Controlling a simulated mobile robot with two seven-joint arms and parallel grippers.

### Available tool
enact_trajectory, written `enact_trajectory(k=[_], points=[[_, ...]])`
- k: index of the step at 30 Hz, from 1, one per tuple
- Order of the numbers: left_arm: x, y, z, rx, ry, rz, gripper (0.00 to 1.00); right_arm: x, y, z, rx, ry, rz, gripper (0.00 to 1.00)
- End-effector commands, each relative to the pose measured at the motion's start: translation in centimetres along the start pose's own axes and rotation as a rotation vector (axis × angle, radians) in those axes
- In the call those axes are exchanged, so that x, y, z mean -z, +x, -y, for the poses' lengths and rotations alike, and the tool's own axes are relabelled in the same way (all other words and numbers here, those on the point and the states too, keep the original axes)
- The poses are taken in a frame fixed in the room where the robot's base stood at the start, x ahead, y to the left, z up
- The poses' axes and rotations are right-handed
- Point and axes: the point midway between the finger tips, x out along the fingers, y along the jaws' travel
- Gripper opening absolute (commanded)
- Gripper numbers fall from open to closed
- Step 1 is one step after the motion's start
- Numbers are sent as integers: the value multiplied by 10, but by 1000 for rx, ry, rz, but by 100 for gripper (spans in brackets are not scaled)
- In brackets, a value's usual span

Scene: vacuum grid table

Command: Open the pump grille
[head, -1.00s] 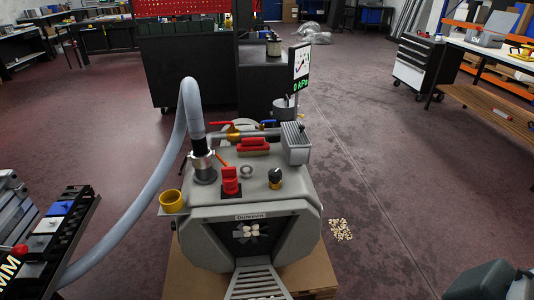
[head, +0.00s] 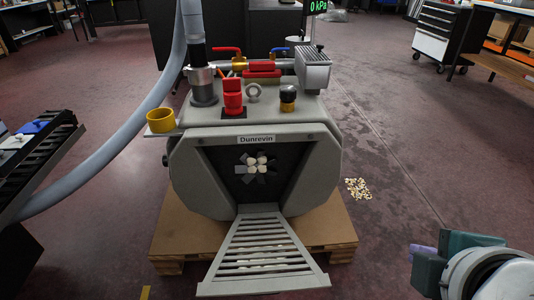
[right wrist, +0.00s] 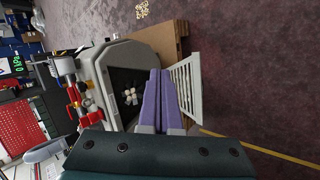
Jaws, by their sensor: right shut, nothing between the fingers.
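The pump is a grey housing (head: 205,176) labelled Dunrevin. Its grille (head: 264,262), a pale slatted panel, hangs swung down and outward from the bottom of the front opening. Behind the opening a dark fan (head: 243,166) with pale lumps at its centre is exposed. The right wrist view also shows the grille (right wrist: 186,88) beside the opening. My right gripper (head: 421,252) is at the lower right, apart from the grille and to its right. Its purple fingers (right wrist: 158,74) are shut together and empty, and overlap the pump in the wrist view. My left gripper is out of view.
The pump stands on a wooden pallet (head: 341,236). A grey hose (head: 152,107) curves down at left beside a dark rack (head: 45,160). A yellow cup (head: 160,121) sits at the pump's left. Pale chips (head: 358,188) lie on open floor at right.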

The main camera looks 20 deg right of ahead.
Motion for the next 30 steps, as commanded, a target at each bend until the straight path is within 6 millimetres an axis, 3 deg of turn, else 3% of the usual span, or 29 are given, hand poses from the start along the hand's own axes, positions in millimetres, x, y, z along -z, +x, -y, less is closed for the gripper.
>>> enact_trajectory(k=[1,11,21,25,30], points=[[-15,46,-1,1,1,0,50,2,39,30,-31,-75,6,0],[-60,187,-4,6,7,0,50,24,167,114,-243,-658,46,0],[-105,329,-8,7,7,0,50,68,286,221,-435,-1310,70,0],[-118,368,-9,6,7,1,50,84,318,257,-495,-1521,72,0],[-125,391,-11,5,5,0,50,96,336,282,-541,-1682,70,0]])
